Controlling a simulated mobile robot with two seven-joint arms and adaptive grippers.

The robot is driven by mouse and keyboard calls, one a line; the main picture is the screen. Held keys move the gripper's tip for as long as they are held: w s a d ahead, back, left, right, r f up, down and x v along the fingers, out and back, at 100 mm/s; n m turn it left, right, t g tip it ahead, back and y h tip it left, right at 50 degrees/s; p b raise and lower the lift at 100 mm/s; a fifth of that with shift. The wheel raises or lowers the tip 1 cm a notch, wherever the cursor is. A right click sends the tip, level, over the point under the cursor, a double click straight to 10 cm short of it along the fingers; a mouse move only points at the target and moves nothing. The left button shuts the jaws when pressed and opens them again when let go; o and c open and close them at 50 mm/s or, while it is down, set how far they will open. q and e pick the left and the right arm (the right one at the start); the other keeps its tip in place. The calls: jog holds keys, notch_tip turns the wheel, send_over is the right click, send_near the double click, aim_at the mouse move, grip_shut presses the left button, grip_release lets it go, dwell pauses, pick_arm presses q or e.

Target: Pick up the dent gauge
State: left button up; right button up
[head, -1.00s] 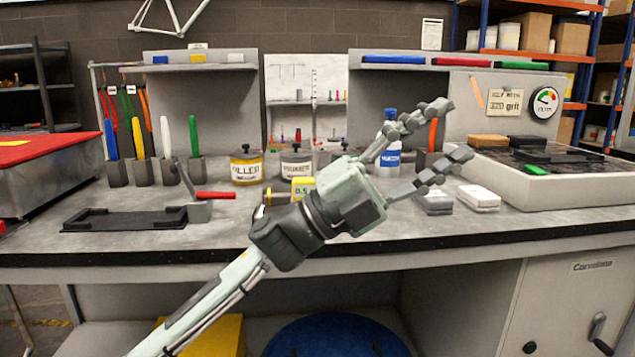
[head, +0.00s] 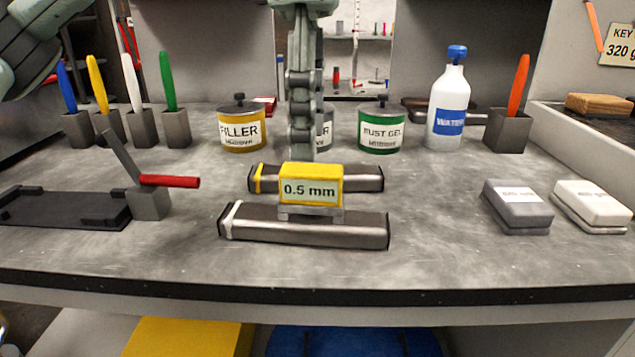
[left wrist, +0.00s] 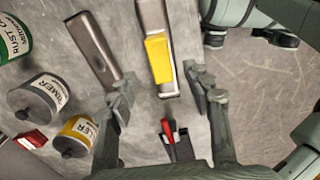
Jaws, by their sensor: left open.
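The dent gauge (head: 311,188) is a yellow block marked "0.5 mm" with a grey foot. It sits on the front one of two dark metal tubes (head: 300,228). In the left wrist view the gauge (left wrist: 159,58) lies on its tube, ahead of and between my open fingers. My left gripper (head: 302,150) hangs fingers-down from above in the head view, seen edge-on, just behind the gauge. In the left wrist view the gripper (left wrist: 160,78) is open with nothing between its fingertips. My right gripper is not in view.
The rear tube (head: 362,179) lies close behind the gauge. A clamp with a red handle (head: 170,181) is at left. Filler (head: 240,132) and rust gel (head: 381,130) cans and a water bottle (head: 449,105) stand behind. Grey and white blocks (head: 518,205) are at right.

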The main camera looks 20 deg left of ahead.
aim_at(312, 168)
pick_arm(q)
notch_tip(312, 168, down, 6)
jog(key=shift+d+f, duration=0.1)
grip_shut()
dwell(0.5)
